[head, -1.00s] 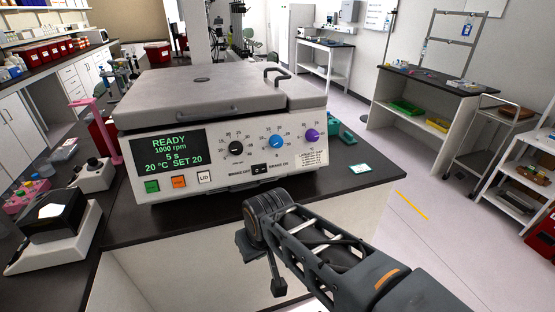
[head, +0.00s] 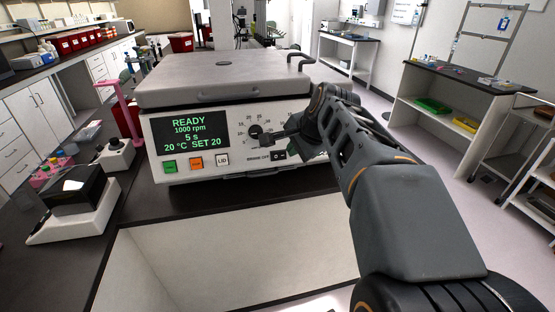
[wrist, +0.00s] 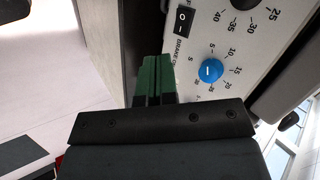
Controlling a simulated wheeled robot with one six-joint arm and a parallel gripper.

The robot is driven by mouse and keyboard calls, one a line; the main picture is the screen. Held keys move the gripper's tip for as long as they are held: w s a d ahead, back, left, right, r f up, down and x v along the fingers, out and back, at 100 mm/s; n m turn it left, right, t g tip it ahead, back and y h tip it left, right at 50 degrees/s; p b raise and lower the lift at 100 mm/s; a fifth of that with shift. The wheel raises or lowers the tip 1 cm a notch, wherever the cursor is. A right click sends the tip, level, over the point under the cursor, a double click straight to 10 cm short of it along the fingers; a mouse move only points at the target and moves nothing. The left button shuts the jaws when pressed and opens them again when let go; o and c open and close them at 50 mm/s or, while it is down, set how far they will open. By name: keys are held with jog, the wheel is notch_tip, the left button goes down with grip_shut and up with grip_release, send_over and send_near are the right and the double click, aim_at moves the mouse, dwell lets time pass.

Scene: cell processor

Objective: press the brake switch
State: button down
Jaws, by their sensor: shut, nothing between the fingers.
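The brake switch (head: 279,156) is a small black rocker low on the front panel of the white cell processor (head: 240,161). In the wrist view the switch (wrist: 184,20) shows its O and I marks, near the top. The label right of the switch is partly hidden by my arm.
The display (head: 187,136) reads READY, 1000 rpm, 5 s, 20 °C, SET 20. Green (head: 170,166), orange (head: 196,163) and LID (head: 222,160) buttons sit left of the switch. The blue knob (wrist: 210,70) is close beside the fingers. The lid (head: 222,78) is closed.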

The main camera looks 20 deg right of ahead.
jog(key=shift+w+d+r+m, duration=0.25)
jog(key=shift+d+r+m, duration=0.2)
jog(key=shift+r+m, duration=0.05)
send_near(274, 158)
notch_tip(274, 158, down, 4)
jog(key=shift+w+a+f, duration=0.1)
jog(key=shift+w+f, duration=0.15)
jog(key=shift+w, duration=0.4)
jog(key=shift+w+a+f, duration=0.1)
jog(key=shift+w+f, duration=0.15)
jog(key=shift+w, duration=0.4)
jog(key=shift+w+a+f, duration=0.1)
jog(key=shift+w+f, duration=0.2)
jog(key=shift+w, duration=0.35)
